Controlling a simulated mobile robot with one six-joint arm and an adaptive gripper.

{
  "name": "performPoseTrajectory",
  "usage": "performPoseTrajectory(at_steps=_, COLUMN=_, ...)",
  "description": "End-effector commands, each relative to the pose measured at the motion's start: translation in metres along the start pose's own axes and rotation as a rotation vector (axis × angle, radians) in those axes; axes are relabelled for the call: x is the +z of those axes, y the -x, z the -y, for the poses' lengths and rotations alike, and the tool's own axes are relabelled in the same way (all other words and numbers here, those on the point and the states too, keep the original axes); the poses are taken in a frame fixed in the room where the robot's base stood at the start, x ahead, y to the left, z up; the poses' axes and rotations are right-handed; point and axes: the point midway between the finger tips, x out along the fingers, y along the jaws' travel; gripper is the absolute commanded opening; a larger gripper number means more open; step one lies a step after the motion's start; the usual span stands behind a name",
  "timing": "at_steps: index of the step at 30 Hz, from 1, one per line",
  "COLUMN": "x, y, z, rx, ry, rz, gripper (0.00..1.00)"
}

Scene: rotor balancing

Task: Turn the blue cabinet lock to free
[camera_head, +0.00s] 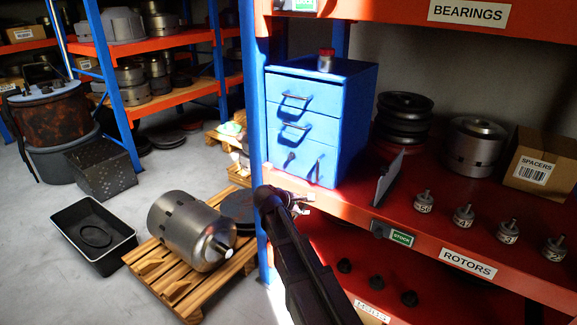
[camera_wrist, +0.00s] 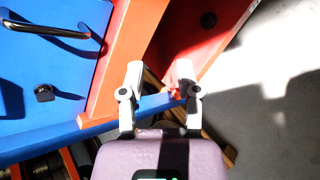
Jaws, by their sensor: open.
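The blue cabinet (camera_head: 345,125) stands on the red shelf, its drawers closed. In the wrist view, a dark round knob (camera_wrist: 45,93) sits on the blue front at the left, below a metal handle (camera_wrist: 50,24). The knob's turn position is too small to read. My gripper (camera_head: 303,204) is open and empty, below the cabinet's front near the shelf edge. In the wrist view, my gripper (camera_wrist: 159,74) points at the orange shelf edge, right of the knob and apart from it.
A blue shelf post (camera_head: 253,110) stands left of the cabinet. A grey plate (camera_head: 387,180) stands upright to its right. A red-capped jar (camera_head: 326,60) sits on top. Several small rotors (camera_head: 464,214) line the orange shelf edge. A pallet (camera_head: 160,280) with a metal drum lies on the floor.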

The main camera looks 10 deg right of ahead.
Motion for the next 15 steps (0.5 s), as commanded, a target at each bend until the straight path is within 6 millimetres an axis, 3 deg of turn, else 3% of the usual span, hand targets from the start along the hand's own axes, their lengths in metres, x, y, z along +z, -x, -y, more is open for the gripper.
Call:
performPoseTrajectory(at_steps=1, x=-0.018, y=-0.005, z=-0.014, rx=0.056, ry=0.082, rz=0.027, gripper=0.43)
performPoseTrajectory(at_steps=9, x=-0.075, y=0.012, z=-0.086, rx=0.336, ry=0.553, rz=0.242, gripper=0.43)
performPoseTrajectory(at_steps=15, x=-0.11, y=0.034, z=-0.122, rx=0.464, ry=0.812, rz=0.403, gripper=0.43)
